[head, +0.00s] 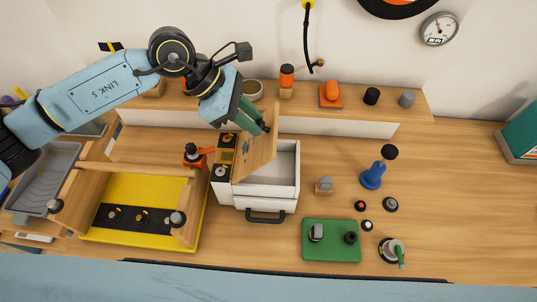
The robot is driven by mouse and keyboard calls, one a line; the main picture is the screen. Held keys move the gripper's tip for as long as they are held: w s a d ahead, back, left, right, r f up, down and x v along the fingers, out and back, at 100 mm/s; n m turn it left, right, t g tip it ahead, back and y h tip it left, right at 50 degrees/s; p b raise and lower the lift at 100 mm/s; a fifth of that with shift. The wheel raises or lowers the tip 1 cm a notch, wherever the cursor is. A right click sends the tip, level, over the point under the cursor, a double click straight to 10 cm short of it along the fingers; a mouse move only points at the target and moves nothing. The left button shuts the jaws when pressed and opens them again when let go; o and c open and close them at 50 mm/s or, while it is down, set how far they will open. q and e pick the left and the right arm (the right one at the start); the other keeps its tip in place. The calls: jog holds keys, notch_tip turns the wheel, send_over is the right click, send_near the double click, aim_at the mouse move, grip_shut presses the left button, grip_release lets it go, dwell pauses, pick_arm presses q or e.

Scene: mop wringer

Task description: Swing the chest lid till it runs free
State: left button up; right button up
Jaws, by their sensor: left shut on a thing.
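The chest (267,190) is a small white box with a dark handle on its front, standing on the bench. Its wooden lid (257,155) is swung up and stands steeply at the left side of the box, leaning slightly right. The white inside of the chest shows to the right of the lid. My left gripper (262,126) reaches down from the upper left and is shut on the lid's upper edge. Its fingers partly hide that edge. My right gripper is not in view.
A black panel with knobs (223,156) stands close left of the lid. An orange-handled device (194,155) and a yellow tray (148,190) lie further left. A blue plunger-like object (373,176) and green board (331,241) are right. A shelf (340,112) runs behind.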

pick_arm(q)
jog(key=shift+a, duration=0.15)
jog(key=shift+a+r, duration=0.2)
jog(key=shift+a, duration=0.3)
jog(key=shift+a+r, duration=0.15)
jog(key=shift+a, duration=0.35)
jog(key=o, duration=0.9)
jog(key=p+v, duration=0.1)
jog(key=v, duration=0.5)
jog(key=shift+r, duration=0.1)
jog(key=shift+d, duration=0.1)
